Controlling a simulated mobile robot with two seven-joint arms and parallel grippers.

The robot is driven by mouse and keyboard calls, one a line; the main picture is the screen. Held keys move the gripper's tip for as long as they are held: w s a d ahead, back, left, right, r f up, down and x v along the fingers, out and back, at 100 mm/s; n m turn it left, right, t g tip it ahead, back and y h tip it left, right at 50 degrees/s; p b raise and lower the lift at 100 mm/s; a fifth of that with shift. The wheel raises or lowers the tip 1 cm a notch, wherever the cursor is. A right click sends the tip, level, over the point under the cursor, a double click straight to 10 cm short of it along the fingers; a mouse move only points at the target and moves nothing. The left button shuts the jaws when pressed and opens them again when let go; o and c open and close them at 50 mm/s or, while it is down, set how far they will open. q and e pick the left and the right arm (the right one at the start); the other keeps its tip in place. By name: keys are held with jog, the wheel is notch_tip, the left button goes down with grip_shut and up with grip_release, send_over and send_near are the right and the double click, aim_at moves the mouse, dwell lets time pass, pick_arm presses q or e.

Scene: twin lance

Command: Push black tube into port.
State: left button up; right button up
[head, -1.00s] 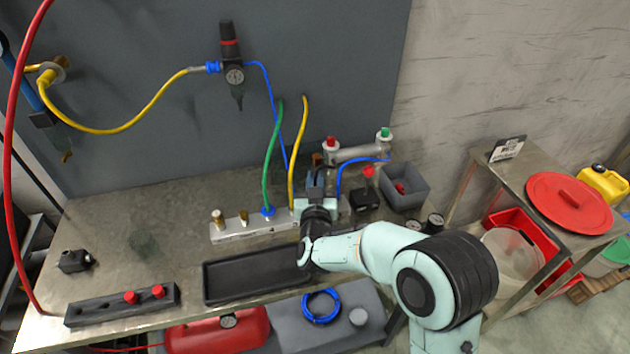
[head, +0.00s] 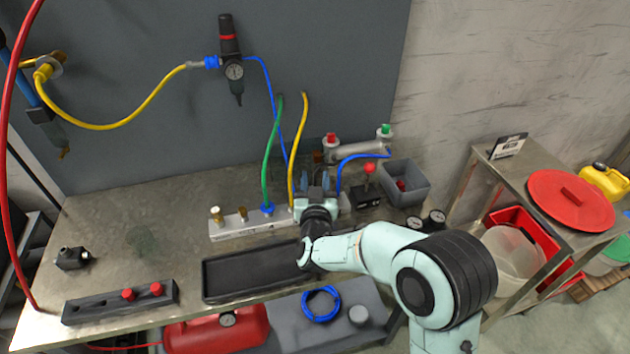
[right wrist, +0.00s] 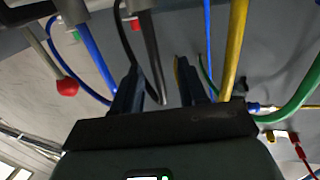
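A black tube (right wrist: 151,50) runs down the upper middle of the right wrist view, with a thinner black line (right wrist: 121,32) beside it. My right gripper (head: 316,182) is at the right part of the pale manifold block (head: 235,231). Its fingers also show in the right wrist view (right wrist: 160,88), spread apart, with the black tube in the gap between them and no clear contact. The gripper hides the tube and its port in the head view, so I cannot tell how deep the tube sits. My left gripper is not in view.
A green hose (head: 268,160) and a yellow hose (head: 297,150) rise from the manifold close left of my gripper. A blue hose (head: 350,165) arches on the right. A black tray (head: 250,273) lies in front; a grey bin (head: 405,185) stands right.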

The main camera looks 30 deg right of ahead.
pick_arm(q)
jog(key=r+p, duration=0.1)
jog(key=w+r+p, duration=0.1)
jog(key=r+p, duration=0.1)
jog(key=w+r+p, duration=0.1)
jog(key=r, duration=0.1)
jog(key=shift+p, duration=0.35)
pick_arm(e)
notch_tip(320, 180, up, 20)
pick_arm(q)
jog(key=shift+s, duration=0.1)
